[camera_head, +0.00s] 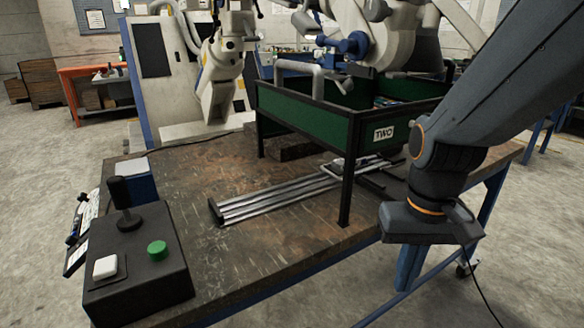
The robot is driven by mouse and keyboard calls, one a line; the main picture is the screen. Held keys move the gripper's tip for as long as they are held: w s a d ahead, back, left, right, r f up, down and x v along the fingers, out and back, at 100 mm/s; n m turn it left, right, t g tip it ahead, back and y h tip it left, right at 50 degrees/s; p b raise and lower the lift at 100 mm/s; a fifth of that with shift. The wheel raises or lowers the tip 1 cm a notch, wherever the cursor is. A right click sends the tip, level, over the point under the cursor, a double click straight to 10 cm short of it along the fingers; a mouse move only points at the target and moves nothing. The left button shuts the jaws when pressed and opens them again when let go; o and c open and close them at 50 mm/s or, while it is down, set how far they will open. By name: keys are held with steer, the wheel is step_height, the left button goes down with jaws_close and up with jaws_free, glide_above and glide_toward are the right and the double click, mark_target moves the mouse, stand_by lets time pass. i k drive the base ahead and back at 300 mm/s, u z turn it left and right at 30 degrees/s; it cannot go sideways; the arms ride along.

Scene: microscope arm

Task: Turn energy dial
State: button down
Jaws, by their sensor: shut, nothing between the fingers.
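No energy dial can be made out in the head view. A black control box (137,275) sits at the table's front left corner. It carries a black upright lever (122,200), a round green button (156,250) and a white square switch (105,267). My dark grey arm (478,118) comes in from the upper right and bends down at the table's right side, far from the box. Its end is a dark flat block, and no gripper fingers show there.
A dark worn table (250,265) holds metal rails (275,197) and a green bin marked TWO (312,122) on black legs. A blue box (137,180) stands behind the control box. White robot arms stand behind the table. The table's middle left is mostly clear.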

mark_target(82, 197)
steer(key=u, duration=1.6)
